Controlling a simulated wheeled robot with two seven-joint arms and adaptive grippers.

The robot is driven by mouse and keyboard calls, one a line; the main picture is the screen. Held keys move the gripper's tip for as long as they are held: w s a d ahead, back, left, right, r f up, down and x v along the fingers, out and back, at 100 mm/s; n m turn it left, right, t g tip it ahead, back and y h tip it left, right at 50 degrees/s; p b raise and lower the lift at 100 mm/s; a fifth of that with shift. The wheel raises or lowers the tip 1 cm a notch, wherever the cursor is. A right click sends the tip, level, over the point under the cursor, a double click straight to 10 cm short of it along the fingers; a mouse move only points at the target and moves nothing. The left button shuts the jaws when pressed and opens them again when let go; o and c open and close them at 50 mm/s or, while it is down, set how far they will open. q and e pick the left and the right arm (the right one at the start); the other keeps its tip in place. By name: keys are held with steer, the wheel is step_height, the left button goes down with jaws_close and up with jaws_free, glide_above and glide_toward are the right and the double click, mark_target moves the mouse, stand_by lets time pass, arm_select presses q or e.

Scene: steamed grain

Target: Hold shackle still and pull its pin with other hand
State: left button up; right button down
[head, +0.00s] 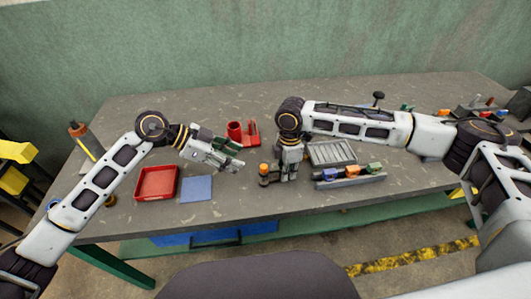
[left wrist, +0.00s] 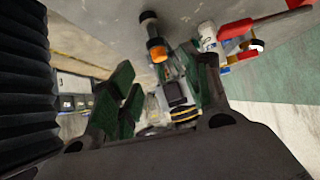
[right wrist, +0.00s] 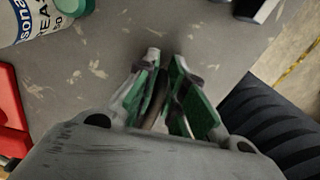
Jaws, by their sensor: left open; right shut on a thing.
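My right gripper (head: 288,178) points down near the front middle of the table. In the right wrist view it is shut on a dark curved piece (right wrist: 155,98), which looks like the shackle; the fingers hide much of it. I cannot make out its pin clearly. My left gripper (head: 238,158) is open and empty, to the left of the right gripper and apart from it, pointing towards it. In the left wrist view the right gripper shows beyond the open left fingers.
A bottle with an orange part (head: 263,175) stands just left of my right gripper. A red holder (head: 252,135) is behind. A red tray (head: 157,183) and blue mat (head: 196,189) lie left. A ribbed grey tray (head: 332,153) and a rail with coloured blocks (head: 350,182) lie right.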

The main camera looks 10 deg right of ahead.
arm_select(q)
steer(key=m, duration=0.5)
steer(key=m+y, duration=0.5)
steer(key=m, duration=2.1)
glide_toward(264, 166)
steer(key=v, duration=0.3)
steer(key=shift+d+r+m+y, duration=0.1)
steer(key=shift+r+m+y, duration=0.05)
steer(key=shift+m, duration=0.8)
steer(key=shift+d+r+m+y, duration=0.1)
steer(key=shift+d+m+y, duration=0.05)
steer(key=shift+m, duration=0.8)
steer(key=shift+f, duration=0.15)
steer(key=shift+x, duration=5.85)
